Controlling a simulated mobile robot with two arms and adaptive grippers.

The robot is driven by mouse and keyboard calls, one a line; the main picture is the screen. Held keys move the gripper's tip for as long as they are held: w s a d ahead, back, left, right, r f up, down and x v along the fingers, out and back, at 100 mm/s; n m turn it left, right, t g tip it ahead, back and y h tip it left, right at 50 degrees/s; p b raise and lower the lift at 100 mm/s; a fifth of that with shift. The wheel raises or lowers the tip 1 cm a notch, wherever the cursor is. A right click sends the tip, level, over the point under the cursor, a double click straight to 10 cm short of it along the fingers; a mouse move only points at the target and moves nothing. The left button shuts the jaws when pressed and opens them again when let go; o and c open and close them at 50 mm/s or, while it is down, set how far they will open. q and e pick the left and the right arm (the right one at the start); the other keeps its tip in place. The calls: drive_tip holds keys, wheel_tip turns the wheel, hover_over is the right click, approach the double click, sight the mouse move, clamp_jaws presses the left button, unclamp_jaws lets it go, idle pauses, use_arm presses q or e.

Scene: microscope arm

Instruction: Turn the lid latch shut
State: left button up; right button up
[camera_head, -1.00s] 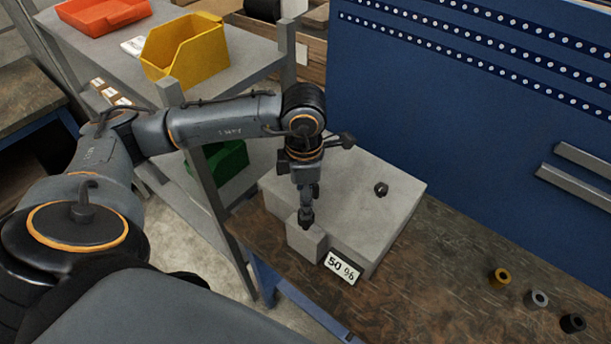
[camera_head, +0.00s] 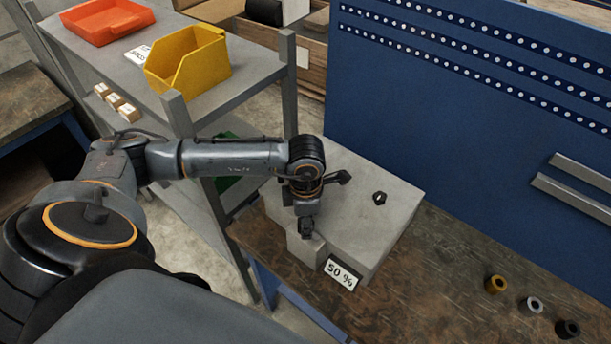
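A grey box (camera_head: 392,209) stands on the brown workbench, with a small dark knob-like piece (camera_head: 379,198) on its top. A smaller grey block (camera_head: 304,247) juts from its near left side, above a label reading "50 %" (camera_head: 340,274). My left gripper (camera_head: 306,234) points down at the top of this block. The fingers are small and close together, and what lies between them is hidden. I cannot make out the latch under the gripper. My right gripper is not in view.
Three small cylinders, brass (camera_head: 496,284), silver (camera_head: 531,304) and black (camera_head: 567,329), stand on the workbench (camera_head: 440,285) at right. A blue panel (camera_head: 450,110) rises behind. A shelf with a yellow bin (camera_head: 188,60) and an orange tray (camera_head: 107,22) stands at left.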

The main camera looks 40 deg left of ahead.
use_arm(q)
drive_tip(key=shift+c, duration=1.3)
